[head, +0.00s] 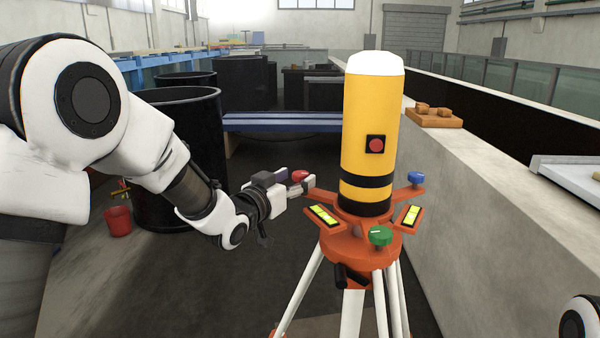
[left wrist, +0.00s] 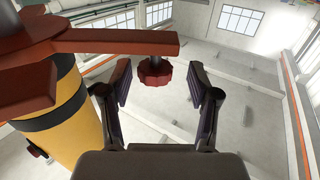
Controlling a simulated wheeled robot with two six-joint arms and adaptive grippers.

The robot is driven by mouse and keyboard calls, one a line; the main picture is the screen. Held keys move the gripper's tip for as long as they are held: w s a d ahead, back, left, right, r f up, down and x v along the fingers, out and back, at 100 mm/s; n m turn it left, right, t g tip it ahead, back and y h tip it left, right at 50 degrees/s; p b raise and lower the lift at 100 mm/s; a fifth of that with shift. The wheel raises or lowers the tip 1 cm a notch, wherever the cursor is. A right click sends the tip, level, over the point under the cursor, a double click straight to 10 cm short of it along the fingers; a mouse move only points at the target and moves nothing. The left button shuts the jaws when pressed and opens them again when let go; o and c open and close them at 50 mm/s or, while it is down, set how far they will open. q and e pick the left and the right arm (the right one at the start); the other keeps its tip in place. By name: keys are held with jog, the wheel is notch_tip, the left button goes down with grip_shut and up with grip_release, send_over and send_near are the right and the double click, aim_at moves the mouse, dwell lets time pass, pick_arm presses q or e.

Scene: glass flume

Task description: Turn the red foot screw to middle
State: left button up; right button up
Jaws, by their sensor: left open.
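The red foot screw (head: 299,175) sits at the left arm of the orange tripod base (head: 345,241), under the yellow instrument (head: 369,125). My left gripper (head: 297,183) comes in from the left and is at the red screw. In the left wrist view the ribbed red knob (left wrist: 155,73) shows between the two fingers of my left gripper (left wrist: 160,78). The fingers are open, with a gap on each side of the knob. The head view partly hides the knob behind the fingers. My right gripper is not in view.
A green foot screw (head: 380,236) and a blue one (head: 416,178) sit on the other base arms. Two level vials (head: 323,214) (head: 411,215) lie between them. White tripod legs (head: 352,312) stand below. A concrete wall (head: 480,200) runs along the right.

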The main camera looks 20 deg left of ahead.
pick_arm(q)
jog(key=shift+w+d+r, duration=0.2)
jog(key=shift+w+d, duration=0.15)
jog(key=shift+w, duration=0.3)
jog(key=shift+w+d+r, duration=0.1)
jog(key=shift+w+d, duration=0.05)
jog(key=shift+d, duration=0.15)
jog(key=shift+w+a, duration=0.1)
jog(key=shift+a, duration=0.05)
grip_shut()
jog(key=shift+m+h+p, duration=0.3)
jog(key=shift+h+p, duration=0.1)
jog(key=shift+h, duration=0.1)
